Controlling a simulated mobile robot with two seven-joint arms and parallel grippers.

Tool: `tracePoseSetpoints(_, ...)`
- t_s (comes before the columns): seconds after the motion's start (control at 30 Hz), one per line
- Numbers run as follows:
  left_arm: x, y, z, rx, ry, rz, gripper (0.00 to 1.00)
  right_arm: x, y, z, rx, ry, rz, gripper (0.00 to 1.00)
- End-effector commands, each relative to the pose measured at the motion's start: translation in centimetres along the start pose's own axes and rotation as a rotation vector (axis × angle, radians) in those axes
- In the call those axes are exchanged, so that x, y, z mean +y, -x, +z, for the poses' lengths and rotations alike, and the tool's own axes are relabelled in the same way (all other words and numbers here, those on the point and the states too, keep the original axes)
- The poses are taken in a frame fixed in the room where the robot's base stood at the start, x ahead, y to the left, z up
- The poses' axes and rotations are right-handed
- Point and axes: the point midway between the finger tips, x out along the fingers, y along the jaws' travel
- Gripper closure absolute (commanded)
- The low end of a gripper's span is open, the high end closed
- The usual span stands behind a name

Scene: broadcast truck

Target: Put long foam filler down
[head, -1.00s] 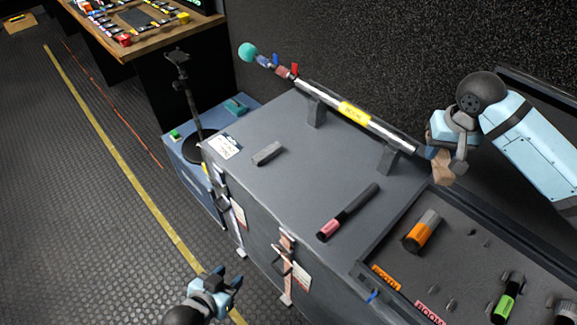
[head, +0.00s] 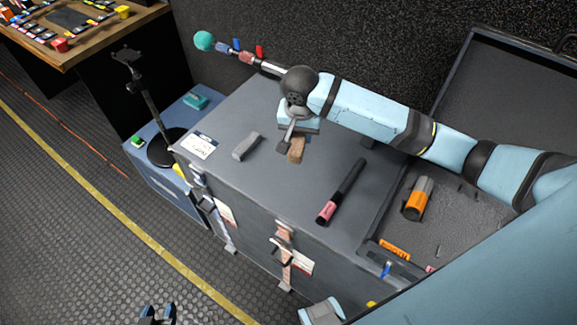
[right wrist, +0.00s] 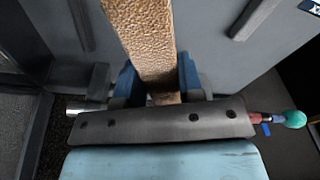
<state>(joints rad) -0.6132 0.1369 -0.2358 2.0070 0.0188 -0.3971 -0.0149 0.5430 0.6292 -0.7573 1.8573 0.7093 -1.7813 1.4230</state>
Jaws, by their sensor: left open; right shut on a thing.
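The long foam filler (head: 296,152) is a brown, rough-textured block. My right gripper (head: 296,136) is shut on it above the grey case top (head: 285,190). In the right wrist view the filler (right wrist: 145,40) stretches away between the blue fingers (right wrist: 160,88). I cannot tell whether its far end touches the case. My left gripper (head: 158,316) is open and empty at the bottom edge of the head view, only partly in frame.
A grey block (head: 247,146) and a black, pink-banded cylinder (head: 342,192) lie on the case top. A boom pole with a teal ball (head: 204,41) runs along the back, partly behind my arm. The open compartment holds an orange-banded cylinder (head: 417,200). A stand (head: 150,100) is at left.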

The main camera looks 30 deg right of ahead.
Motion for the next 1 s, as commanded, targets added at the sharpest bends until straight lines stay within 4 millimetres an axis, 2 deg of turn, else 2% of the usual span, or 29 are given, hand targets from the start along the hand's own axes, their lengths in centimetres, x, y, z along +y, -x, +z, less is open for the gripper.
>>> tracePoseSetpoints(0.03,0.0,-0.1,0.2,-0.001,0.002,0.001,0.57,0.1,-1.6,0.2,-0.002,0.000,0.004,0.87)
tracePoseSetpoints(0.2,0.1,-0.4,0.5,-0.008,0.006,0.001,0.57,0.1,-6.1,0.8,-0.002,0.002,0.003,0.87)
tracePoseSetpoints(0.4,0.1,-0.5,0.7,-0.010,0.009,0.001,0.57,0.0,-10.1,1.2,0.000,0.003,0.001,0.87)
tracePoseSetpoints(0.67,0.0,-0.6,0.7,-0.008,0.011,0.000,0.57,0.0,-12.1,1.5,0.000,0.004,0.000,0.87)
tracePoseSetpoints(0.9,0.0,-0.8,0.9,-0.010,0.014,0.000,0.57,0.0,-15.4,1.9,0.000,0.004,0.000,0.87)
tracePoseSetpoints(1.0,0.0,-0.8,0.8,-0.009,0.015,0.000,0.57,0.0,-15.5,1.9,0.001,0.004,-0.001,0.87)
